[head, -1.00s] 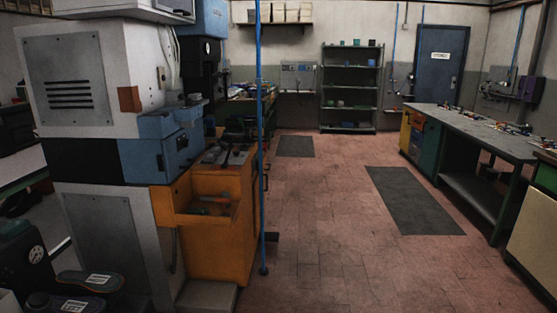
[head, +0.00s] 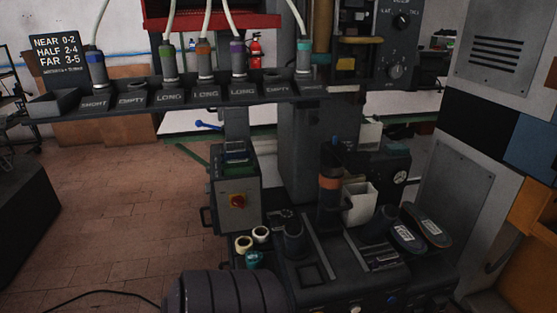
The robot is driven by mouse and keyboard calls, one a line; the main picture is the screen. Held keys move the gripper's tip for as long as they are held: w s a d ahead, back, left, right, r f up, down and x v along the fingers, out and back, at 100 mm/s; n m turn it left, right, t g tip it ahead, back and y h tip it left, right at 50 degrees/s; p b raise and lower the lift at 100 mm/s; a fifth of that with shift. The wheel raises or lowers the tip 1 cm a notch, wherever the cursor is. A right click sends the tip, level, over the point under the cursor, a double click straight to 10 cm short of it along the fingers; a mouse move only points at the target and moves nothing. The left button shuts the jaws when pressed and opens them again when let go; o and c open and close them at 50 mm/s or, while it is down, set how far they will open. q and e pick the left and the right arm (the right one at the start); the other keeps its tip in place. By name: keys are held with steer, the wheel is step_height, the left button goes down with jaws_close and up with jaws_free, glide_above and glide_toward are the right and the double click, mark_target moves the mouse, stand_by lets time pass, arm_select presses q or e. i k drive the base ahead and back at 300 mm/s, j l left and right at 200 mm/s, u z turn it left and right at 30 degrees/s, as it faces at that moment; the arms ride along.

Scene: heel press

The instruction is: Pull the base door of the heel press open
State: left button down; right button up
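The heel press appears to be the dark machine in the middle, with an upright column (head: 300,150) and a dark work bed (head: 310,270) low in front. A rail (head: 190,92) with labelled slots crosses its upper left, holding several colour-banded tools with pale hoses. A control head with knobs (head: 397,50) is at the top right. The base below the bed is cut off by the picture's lower edge, and I cannot make out its door.
A grey box with a red switch (head: 238,201) stands left of the column. Two shoe soles (head: 425,226) lie right of the bed. A white-grey cabinet machine (head: 452,190) stands close at the right. Brick-coloured floor (head: 110,210) is open at the left.

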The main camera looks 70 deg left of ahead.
mark_target(229, 242)
steer(key=k+j+u, duration=0.65)
steer(key=u, duration=1.7)
steer(key=i+j+z, duration=0.3)
steer(key=k+j, duration=0.05)
steer(key=k, duration=0.05)
